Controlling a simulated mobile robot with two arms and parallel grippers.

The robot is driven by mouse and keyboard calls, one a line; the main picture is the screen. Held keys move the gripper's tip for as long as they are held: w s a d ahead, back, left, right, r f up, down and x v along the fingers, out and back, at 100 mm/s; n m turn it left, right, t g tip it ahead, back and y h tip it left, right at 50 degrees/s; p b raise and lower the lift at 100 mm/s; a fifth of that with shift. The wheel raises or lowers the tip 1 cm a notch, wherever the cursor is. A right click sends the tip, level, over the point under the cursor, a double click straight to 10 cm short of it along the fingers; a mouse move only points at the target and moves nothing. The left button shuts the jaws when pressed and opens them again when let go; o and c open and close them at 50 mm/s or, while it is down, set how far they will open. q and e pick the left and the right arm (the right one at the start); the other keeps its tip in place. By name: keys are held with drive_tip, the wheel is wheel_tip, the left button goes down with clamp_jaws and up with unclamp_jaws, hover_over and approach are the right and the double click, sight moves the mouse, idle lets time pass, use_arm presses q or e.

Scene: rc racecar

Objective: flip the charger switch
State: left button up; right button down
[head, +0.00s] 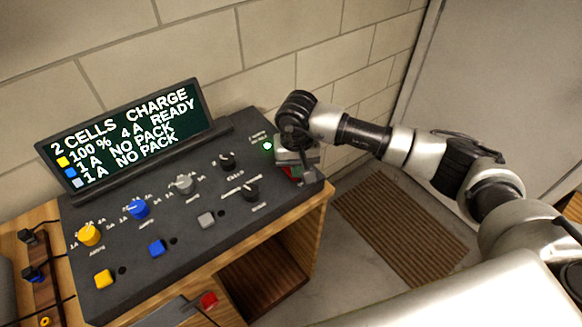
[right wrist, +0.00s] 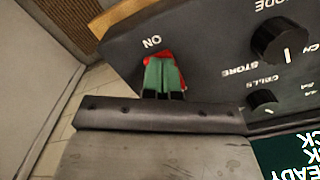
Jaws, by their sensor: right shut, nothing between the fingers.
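The charger (head: 110,225) is a dark sloped panel with knobs, buttons and a lit display (head: 125,135) reading "2 cells charge", "100% 4 A ready" and two "no pack" lines. Its red switch (head: 288,172) is at the panel's right end, largely hidden by my right gripper (head: 292,160). In the right wrist view the red switch (right wrist: 149,57) shows around the greenish fingertips (right wrist: 164,77), below the word "ON". The fingertips are together, empty, and at the switch; I cannot tell whether they press it. My left gripper is not in view.
A small green light (head: 267,146) glows beside the gripper. Yellow (head: 89,234), blue (head: 138,208) and grey (head: 185,184) knobs stand on the panel. The charger sits on a wooden bench (head: 318,215) against a block wall. A brown mat (head: 400,225) lies on the floor to the right.

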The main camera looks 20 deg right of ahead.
drive_tip(key=shift+r+p, duration=1.1)
drive_tip(key=shift+r, duration=2.25)
